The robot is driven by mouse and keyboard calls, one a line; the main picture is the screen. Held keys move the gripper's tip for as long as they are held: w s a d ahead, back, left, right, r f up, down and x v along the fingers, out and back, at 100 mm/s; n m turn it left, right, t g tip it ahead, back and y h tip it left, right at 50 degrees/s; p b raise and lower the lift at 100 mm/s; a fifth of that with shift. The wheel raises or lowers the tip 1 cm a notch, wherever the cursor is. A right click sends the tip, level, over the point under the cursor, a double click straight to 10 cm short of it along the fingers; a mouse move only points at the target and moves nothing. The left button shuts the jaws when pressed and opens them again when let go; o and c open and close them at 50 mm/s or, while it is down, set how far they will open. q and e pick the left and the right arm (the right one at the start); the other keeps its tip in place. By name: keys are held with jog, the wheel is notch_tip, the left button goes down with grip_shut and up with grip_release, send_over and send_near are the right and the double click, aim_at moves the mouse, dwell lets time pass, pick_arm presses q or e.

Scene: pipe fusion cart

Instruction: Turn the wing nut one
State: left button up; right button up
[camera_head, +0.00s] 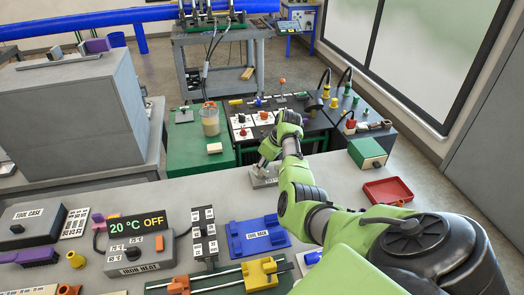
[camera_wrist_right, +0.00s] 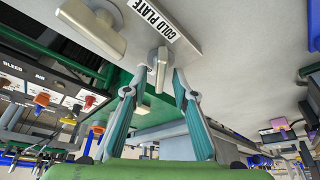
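The cold plate (camera_head: 262,180) is a small grey block on the grey bench top in the head view. My left gripper is not in view.
A red tray (camera_head: 387,190) and a green box (camera_head: 367,153) are right of the cold plate. A blue tool rack (camera_head: 257,237), an iron heat panel (camera_head: 139,243) and a tool case (camera_head: 32,225) are at the front left. Bench top left of the plate is clear.

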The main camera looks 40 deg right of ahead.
jog(key=shift+r, duration=0.1)
jog(key=v, duration=1.1)
jog(key=shift+r, duration=0.4)
jog(key=shift+s+d, duration=0.1)
